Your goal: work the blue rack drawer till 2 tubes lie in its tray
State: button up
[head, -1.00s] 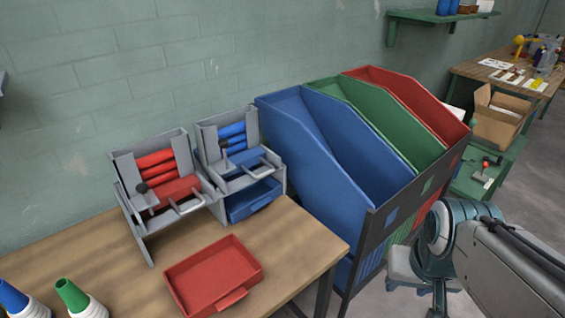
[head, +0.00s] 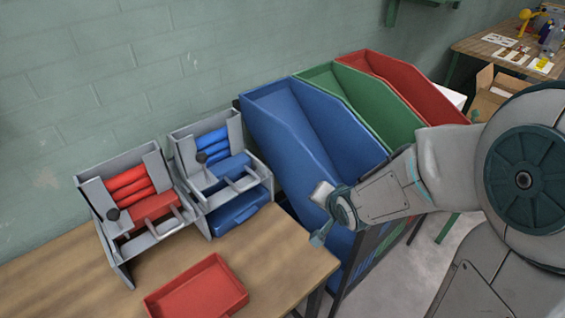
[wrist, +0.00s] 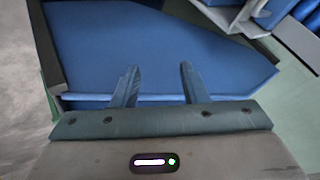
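The blue rack (head: 180,150) is a grey frame on the table. Several blue tubes (head: 212,145) are stacked in its sloping chute, with a black knob beside them. Its blue drawer (head: 236,167) with a grey handle sits below the tubes. The blue tray (head: 240,213) is under the drawer; I make out no tube in the part of it that shows. My gripper (head: 320,238) is to the right of the rack, before the blue bin, apart from the drawer. In the wrist view its two fingers (wrist: 158,82) stand apart with nothing between them.
A red rack (head: 130,190) with red tubes stands left of the blue one. A red tray (head: 198,292) lies on the table (head: 60,275) near its front edge. Tall blue (head: 300,130), green (head: 350,100) and red (head: 400,85) bins stand to the right, close to my arm.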

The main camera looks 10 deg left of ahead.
aim_at(251, 186)
jog(key=a+r+m+y+p, duration=0.1)
jog(key=a+m+y+p, duration=0.15)
jog(key=a+y, duration=0.65)
jog(key=shift+w+a+f+m+h+b, duration=0.2)
jog(key=shift+w+a+f+h+b, duration=0.25)
jog(key=shift+w+a+f+b, duration=0.95)
jog(key=shift+w+a+f+m+h+b, duration=0.15)
jog(key=shift+w+a+h+b, duration=0.6)
jog(key=shift+a, duration=1.55)
jog(key=shift+w+a+f+m+h+b, duration=0.2)
jog(key=shift+w+a+f+b, duration=0.65)
jog(key=shift+a+b, duration=0.8)
jog(key=shift+a+r, duration=0.1)
jog(key=shift+a, duration=0.1)
jog(key=shift+p, duration=0.3)
jog(key=c, duration=0.8)
jog(key=shift+r+t, duration=0.1)
jog(key=shift+t, duration=0.2)
